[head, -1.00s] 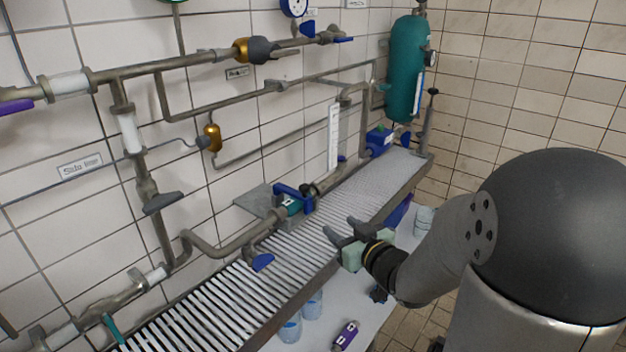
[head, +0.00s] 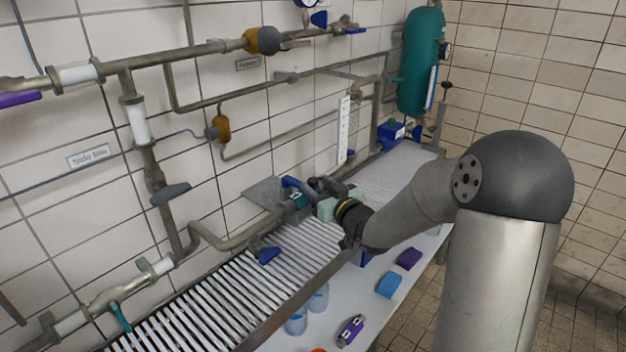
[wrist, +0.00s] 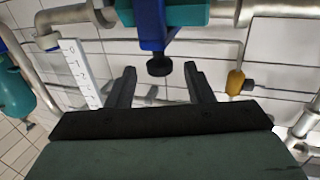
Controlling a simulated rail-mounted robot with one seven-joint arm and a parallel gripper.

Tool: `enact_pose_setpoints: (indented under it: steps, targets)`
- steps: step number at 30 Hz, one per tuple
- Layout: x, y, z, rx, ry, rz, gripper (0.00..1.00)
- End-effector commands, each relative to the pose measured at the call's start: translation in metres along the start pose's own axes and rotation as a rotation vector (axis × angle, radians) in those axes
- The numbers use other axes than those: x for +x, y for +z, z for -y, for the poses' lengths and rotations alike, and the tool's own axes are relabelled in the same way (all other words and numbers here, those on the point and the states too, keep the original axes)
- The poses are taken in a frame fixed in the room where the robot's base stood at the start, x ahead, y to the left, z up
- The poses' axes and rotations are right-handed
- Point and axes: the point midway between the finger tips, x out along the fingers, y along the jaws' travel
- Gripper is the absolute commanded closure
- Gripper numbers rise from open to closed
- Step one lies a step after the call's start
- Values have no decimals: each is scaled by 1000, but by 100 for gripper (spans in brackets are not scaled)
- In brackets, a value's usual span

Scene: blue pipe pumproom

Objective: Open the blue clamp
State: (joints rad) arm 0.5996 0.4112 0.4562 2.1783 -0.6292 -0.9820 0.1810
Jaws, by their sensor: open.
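The blue clamp (head: 291,183) sits on a teal fitting (head: 299,201) in the pipe run above the slatted shelf. In the wrist view the blue clamp (wrist: 152,25) shows at the top centre, with a black knob (wrist: 159,66) at its end. My gripper (head: 318,184) is just to the right of the clamp and partly hides the pipe there. In the wrist view my gripper (wrist: 159,72) is open and empty, with its two fingers apart. The knob appears between the fingertips; I cannot tell how far beyond them it is.
A slatted metal shelf (head: 228,300) runs below the pipes. A white scale (head: 344,130) and an orange part (head: 223,129) are on the wall behind. Blue and purple blocks lie on the lower ledge.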

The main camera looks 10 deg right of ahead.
Motion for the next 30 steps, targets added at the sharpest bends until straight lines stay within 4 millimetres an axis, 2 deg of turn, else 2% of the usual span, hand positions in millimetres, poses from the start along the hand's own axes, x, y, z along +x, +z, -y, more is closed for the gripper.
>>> enact_pose_setpoints:
  steps: [3, 6, 17, 22, 23, 30]
  targets:
    - [17, 0, 0, 2, -1, 0, 53]
    - [26, -1, 0, 1, -1, -1, 53]
    - [31, 0, 0, 0, 0, 1, 53]
    - [31, 0, 0, 0, 0, 0, 97]
    - [31, 0, 0, 0, 0, 0, 100]
    - [30, -3, -2, -5, 4, 12, 100]
